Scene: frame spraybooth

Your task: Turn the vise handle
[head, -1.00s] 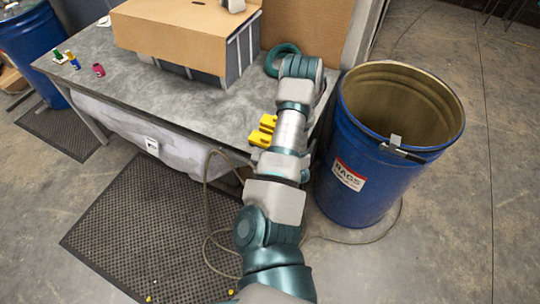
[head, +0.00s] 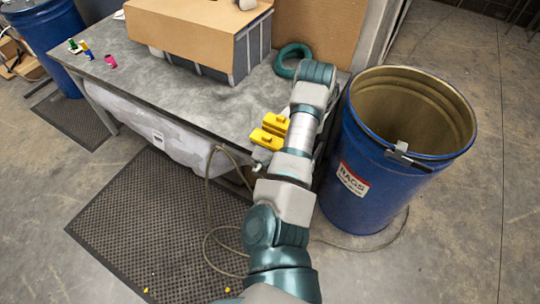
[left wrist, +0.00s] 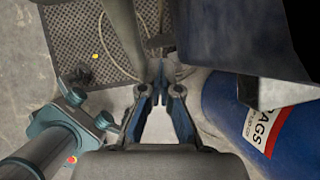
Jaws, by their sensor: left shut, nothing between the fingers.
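Two yellow blocks (head: 271,130) sit at the near right corner of the grey workbench (head: 150,95); they look like part of the vise. One of my arms reaches up past them and partly covers that corner. No vise handle can be made out with certainty in the head view. My left gripper (left wrist: 162,76) shows in the left wrist view, its blue-lined fingers meeting at the tips and empty. A grey rod (left wrist: 122,35) runs down to near the fingertips; I cannot tell what it belongs to or whether they touch. My right gripper is not in view.
A blue barrel (head: 362,200) labelled RAGS stands close right of the arm; it also shows in the left wrist view (left wrist: 225,105). A cardboard box (head: 185,25) and a teal ring (head: 281,66) are on the bench. A cable (head: 207,185) hangs over the black mat (head: 140,225).

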